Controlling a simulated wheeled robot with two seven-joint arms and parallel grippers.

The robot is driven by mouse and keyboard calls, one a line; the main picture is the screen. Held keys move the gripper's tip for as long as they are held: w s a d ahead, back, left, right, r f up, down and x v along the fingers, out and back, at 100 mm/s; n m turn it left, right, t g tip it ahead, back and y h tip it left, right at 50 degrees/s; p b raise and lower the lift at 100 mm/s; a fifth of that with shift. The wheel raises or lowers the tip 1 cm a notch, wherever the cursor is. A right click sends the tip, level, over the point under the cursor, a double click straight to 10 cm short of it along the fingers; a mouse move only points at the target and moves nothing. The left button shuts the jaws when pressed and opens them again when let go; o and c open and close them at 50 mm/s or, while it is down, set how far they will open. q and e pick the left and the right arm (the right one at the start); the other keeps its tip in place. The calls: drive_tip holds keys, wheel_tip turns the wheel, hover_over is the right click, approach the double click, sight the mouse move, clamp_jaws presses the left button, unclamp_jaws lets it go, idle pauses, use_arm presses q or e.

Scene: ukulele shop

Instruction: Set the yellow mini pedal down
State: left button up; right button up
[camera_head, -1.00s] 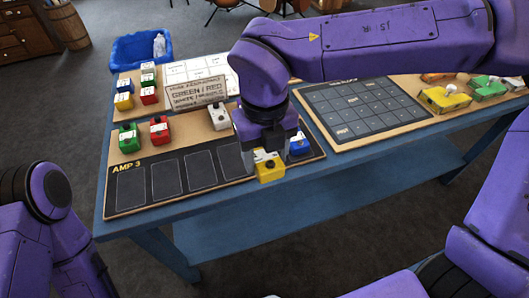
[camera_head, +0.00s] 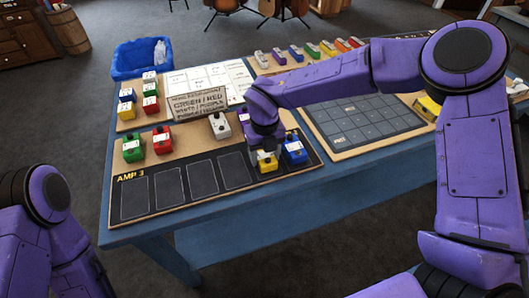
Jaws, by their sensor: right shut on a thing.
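My left gripper is out of view; only my left arm shows at the lower left.
Green (camera_head: 132,148), red (camera_head: 162,140) and white (camera_head: 220,125) pedals stand behind the slots. A lettered sign (camera_head: 198,104) is behind them. A dark grid board (camera_head: 365,121) lies to the right. A blue bin (camera_head: 140,58) is beyond the table (camera_head: 235,205).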

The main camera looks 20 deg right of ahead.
drive_tip(key=o, duration=1.1)
drive_tip(key=shift+f, duration=0.1)
wheel_tip(320, 180, up, 12)
drive_tip(key=shift+r, duration=0.2)
